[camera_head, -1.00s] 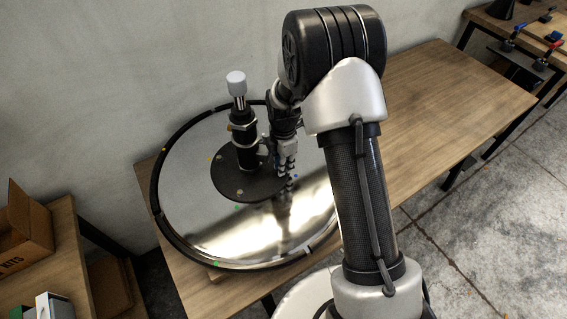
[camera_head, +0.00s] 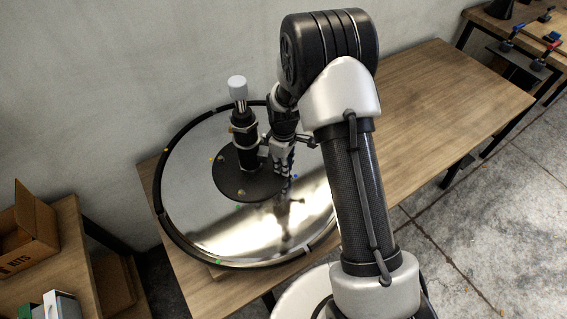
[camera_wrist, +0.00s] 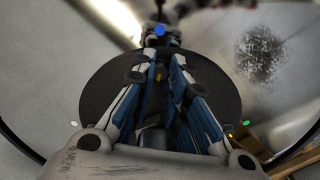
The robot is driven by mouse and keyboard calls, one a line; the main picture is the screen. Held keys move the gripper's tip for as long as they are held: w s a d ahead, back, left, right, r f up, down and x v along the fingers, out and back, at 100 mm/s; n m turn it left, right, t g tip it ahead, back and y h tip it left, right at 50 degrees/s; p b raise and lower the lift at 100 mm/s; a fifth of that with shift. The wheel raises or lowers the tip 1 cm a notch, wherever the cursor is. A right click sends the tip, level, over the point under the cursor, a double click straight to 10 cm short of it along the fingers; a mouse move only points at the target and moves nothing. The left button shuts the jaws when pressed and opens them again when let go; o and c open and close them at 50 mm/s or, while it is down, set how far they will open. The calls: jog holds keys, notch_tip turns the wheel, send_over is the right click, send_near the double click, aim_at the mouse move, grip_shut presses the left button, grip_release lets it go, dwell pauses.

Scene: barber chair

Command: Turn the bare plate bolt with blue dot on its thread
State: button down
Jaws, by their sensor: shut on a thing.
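The round dark plate (camera_head: 232,188) lies on the shiny round chair base, and it also shows in the wrist view (camera_wrist: 100,95). A blue dot (camera_wrist: 160,30) shows right at my fingertips in the wrist view; it also shows beside them in the head view (camera_head: 295,177). My gripper (camera_head: 283,172) points down at the plate's right edge. In the wrist view its fingers (camera_wrist: 161,44) close together on the bolt at the blue dot. The bolt is mostly hidden between the fingertips, so its thread is not clear.
A black column with a pale cap (camera_head: 238,88) stands on the plate, close left of my gripper. The mirror-like base (camera_head: 205,238) lies on a wooden table (camera_head: 430,100), clear to the right. Green and yellow dots mark other spots. A cardboard box (camera_head: 28,235) stands left.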

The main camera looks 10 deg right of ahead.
jog(key=m+p, duration=0.1)
jog(key=m, duration=1.4)
jog(key=shift+p, duration=0.3)
jog(key=m, duration=0.7)
jog(key=shift+m, duration=0.4)
jog(key=m, duration=0.4)
jog(key=shift+m+p, duration=0.3)
jog(key=shift+m, duration=1.5)
